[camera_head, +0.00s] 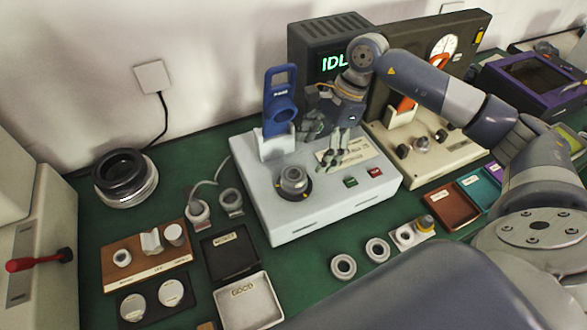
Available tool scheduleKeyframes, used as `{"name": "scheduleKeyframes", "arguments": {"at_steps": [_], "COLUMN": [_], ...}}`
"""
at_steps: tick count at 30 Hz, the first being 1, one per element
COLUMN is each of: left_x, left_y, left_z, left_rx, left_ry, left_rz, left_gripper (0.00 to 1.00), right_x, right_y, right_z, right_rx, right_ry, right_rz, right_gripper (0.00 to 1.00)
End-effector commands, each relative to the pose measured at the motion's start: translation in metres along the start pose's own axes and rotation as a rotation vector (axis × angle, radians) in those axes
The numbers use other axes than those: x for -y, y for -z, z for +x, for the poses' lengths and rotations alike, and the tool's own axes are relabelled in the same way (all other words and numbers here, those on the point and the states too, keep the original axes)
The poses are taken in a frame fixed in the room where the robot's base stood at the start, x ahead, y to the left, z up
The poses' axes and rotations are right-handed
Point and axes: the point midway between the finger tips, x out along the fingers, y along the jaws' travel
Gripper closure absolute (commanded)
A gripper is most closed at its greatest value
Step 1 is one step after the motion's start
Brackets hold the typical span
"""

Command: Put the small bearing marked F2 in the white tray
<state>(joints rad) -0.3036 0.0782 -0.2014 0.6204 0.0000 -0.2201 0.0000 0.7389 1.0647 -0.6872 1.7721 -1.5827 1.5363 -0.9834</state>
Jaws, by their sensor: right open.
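The white tray (250,304), labelled GOOD, sits at the front, left of centre, and looks empty. Two small bearing rings lie on the green mat to its right: one ring (343,266) nearer and one ring (377,249) a little behind. No F2 mark is legible, so I cannot tell which bearing carries it. Another round part (293,181) sits on the seat of the pale test machine (335,213). My right gripper (328,147) is open above that machine's rear part, behind and right of the seat, with nothing visible in it. My left gripper is out of view.
A dark tray (230,254) adjoins the white tray behind. A wooden block with parts (148,258) stands left. A blue upright handle (280,105) rises on the machine. Brown (451,206) and teal (480,187) trays lie right. My right arm covers the front right.

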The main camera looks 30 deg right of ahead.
Motion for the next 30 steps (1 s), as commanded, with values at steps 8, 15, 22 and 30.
{"name": "scheduleKeyframes", "arguments": {"at_steps": [8,15,22,30], "left_x": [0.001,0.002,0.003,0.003], "left_y": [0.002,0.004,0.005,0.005], "left_z": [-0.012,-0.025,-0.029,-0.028], "left_rx": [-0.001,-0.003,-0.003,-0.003], "left_ry": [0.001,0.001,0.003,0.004], "left_rz": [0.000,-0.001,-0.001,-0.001], "left_gripper": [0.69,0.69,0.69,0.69], "right_x": [0.000,-0.001,0.000,0.000], "right_y": [-0.026,-0.027,-0.026,-0.026], "right_z": [0.011,0.040,0.061,0.061], "right_rx": [-0.001,0.001,0.001,0.001], "right_ry": [-0.001,-0.004,0.000,0.000], "right_rz": [0.001,0.003,0.001,0.001], "right_gripper": [0.25,0.25,0.25,0.43]}}
